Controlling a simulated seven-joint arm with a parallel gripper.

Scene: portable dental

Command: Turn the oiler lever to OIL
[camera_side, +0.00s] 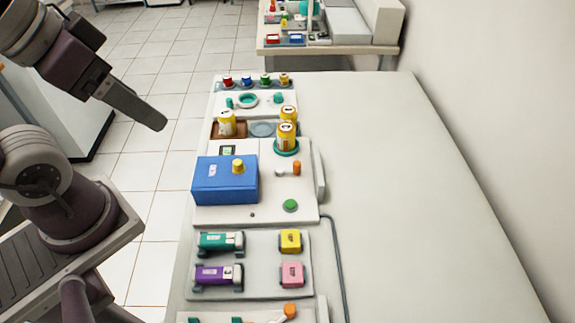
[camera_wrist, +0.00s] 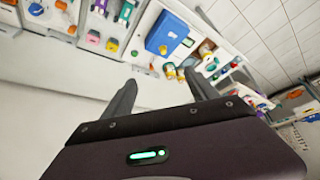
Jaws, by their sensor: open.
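A white machine base (camera_side: 230,214) holds a blue box (camera_side: 224,180) with a yellow knob (camera_side: 238,166) on top. Right of the box is a short white lever with an orange end (camera_side: 297,168), which looks like the oiler lever; it points right. I cannot read any OIL mark. A green button (camera_side: 290,205) is nearer the camera. My gripper (camera_side: 158,122) is open and empty, raised at the upper left, well apart from the machine. The wrist view shows its two spread fingers (camera_wrist: 160,78) and the blue box (camera_wrist: 166,34) beyond them.
Nearer the camera, a tray (camera_side: 262,284) holds teal, purple, yellow and pink items. A cable (camera_side: 334,260) runs along the right. The table's right side (camera_side: 400,190) is clear.

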